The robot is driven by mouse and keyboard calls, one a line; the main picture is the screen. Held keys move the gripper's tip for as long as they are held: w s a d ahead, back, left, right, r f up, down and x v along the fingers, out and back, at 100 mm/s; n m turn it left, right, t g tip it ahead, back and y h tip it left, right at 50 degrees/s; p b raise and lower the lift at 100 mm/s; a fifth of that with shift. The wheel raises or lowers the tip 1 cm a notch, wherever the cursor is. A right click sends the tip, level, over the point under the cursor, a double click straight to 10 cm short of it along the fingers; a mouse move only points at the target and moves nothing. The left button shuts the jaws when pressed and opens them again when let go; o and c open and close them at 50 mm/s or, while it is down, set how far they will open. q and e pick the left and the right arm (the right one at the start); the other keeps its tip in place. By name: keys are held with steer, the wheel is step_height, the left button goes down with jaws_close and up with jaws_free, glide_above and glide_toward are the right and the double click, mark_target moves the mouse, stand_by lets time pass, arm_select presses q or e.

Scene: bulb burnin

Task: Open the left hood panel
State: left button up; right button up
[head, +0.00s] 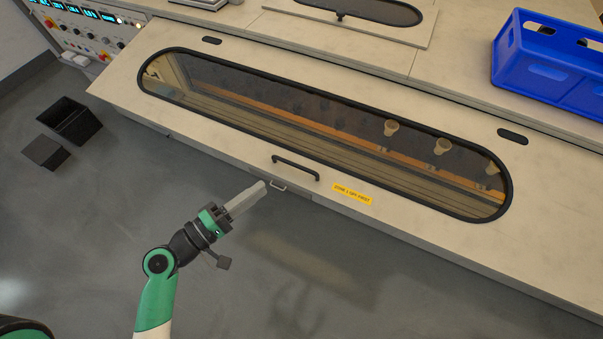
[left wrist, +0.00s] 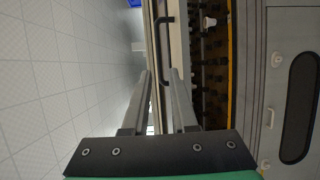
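The hood panel (head: 400,215) is a long beige cover with a black-rimmed oval window (head: 240,90). It looks shut. My right gripper is in neither view.
A blue crate (head: 548,62) stands on the right. A second panel with a dark window (head: 365,10) lies behind. A control panel (head: 85,30) is at the upper left, with a black bin (head: 70,120) on the floor. A yellow label (head: 352,194) is beside the handle.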

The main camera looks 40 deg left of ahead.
mark_target(294, 164)
arm_select(q)
steer(key=w, duration=0.4)
steer(key=w+p, duration=0.1)
steer(key=w, duration=0.2)
steer(key=w+d, duration=0.1)
steer(key=w, duration=0.3)
steer(key=shift+w+p, duration=0.35)
steer(key=shift+p, duration=0.05)
jaws_close()
steer(key=shift+a, duration=0.1)
stand_by(0.7)
